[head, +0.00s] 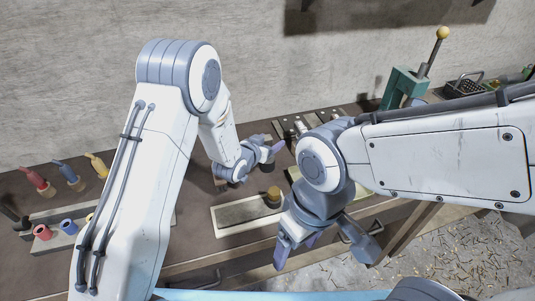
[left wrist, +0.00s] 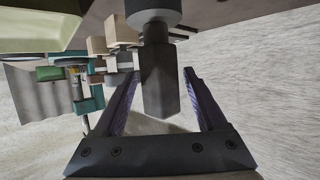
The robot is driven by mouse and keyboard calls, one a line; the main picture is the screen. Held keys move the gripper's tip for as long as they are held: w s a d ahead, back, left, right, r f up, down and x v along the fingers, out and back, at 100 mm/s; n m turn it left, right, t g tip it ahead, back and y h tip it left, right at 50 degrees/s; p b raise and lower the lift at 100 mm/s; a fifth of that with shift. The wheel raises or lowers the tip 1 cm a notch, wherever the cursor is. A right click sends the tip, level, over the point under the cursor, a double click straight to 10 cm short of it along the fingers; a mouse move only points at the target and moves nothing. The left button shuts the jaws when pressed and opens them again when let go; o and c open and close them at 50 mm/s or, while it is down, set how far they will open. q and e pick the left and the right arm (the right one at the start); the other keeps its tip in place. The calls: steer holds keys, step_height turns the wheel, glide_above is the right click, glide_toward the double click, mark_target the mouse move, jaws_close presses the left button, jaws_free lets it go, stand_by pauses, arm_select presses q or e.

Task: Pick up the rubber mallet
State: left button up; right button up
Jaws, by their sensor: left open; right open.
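My left gripper (head: 266,156) is open above the bench, beyond the pale tray. In the left wrist view a dark grey object (left wrist: 158,85) with a thick round part and a narrower blocky part lies between the open fingers (left wrist: 160,72). It looks like the rubber mallet, but I cannot be sure. A gap shows on both sides of its blocky part. In the head view my left wrist and fingers hide most of that spot. My right gripper (head: 322,246) is open and empty, pointing down near the bench's front edge.
A pale tray with a grey slab (head: 240,213) and a tan knob (head: 273,196) lies between the arms. Red (head: 36,180), blue and yellow handled tools stand at the left. A green lever press (head: 405,88) stands at the back right. The floor has scattered shavings.

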arm_select(q)
steer(key=shift+x, duration=0.75)
jaws_close()
steer(key=shift+w+r, duration=0.1)
steer(key=shift+r, duration=0.05)
stand_by(0.7)
